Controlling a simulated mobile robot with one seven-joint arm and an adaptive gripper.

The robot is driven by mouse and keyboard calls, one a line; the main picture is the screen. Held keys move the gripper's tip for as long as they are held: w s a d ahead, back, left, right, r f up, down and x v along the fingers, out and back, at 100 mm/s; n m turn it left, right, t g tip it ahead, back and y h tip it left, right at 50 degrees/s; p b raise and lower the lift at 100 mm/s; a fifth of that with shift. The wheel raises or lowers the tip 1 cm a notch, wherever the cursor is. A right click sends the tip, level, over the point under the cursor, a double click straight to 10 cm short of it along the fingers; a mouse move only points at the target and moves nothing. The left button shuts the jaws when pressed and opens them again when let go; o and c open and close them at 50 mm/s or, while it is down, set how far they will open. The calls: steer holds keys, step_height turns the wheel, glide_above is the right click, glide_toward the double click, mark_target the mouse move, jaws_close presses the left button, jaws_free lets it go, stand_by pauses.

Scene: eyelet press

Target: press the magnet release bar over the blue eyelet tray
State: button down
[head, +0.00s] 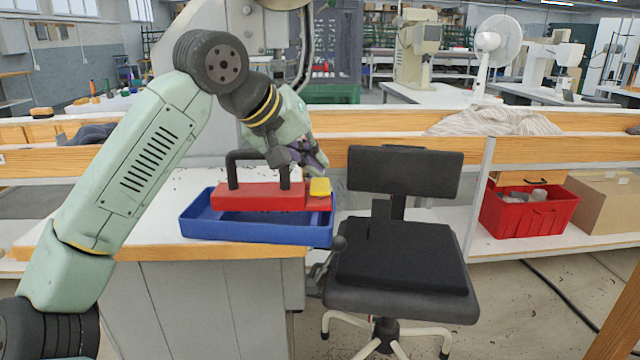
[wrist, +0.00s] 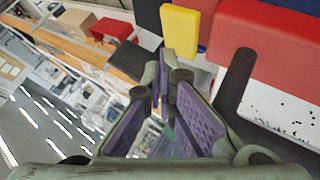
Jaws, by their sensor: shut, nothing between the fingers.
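The magnet is a red bar (head: 258,197) with a black arched handle (head: 231,170), over the blue tray (head: 255,232); I cannot tell whether it touches the tray. The yellow release bar (head: 320,187) sticks out at its right end. In the wrist view the yellow bar (wrist: 179,30) stands beside the red body (wrist: 268,45), with the handle (wrist: 235,80) nearer. My gripper (head: 318,165) is shut and empty, just behind and above the yellow bar in the head view. Its fingertips (wrist: 164,70) show close to the yellow bar in the wrist view, with no contact visible. Eyelets inside the tray are hidden.
The tray stands on a white worktop (head: 200,180) scattered with dark specks. A black chair (head: 400,255) stands close to its right. A red bin (head: 528,212) and a cardboard box (head: 605,205) sit on a shelf further right. A grey machine rises behind the tray.

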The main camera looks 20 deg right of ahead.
mark_target(316, 183)
steer(key=shift+f, duration=0.1)
steer(key=shift+f, duration=0.35)
steer(key=shift+f+b, duration=0.75)
steer(key=shift+f, duration=0.1)
stand_by(0.8)
steer(key=shift+r, duration=0.1)
steer(key=shift+r+p, duration=1.1)
steer(key=shift+r, duration=0.1)
steer(key=shift+r, duration=0.1)
step_height(316, 183, up, 5)
steer(key=p, duration=0.4)
stand_by(0.4)
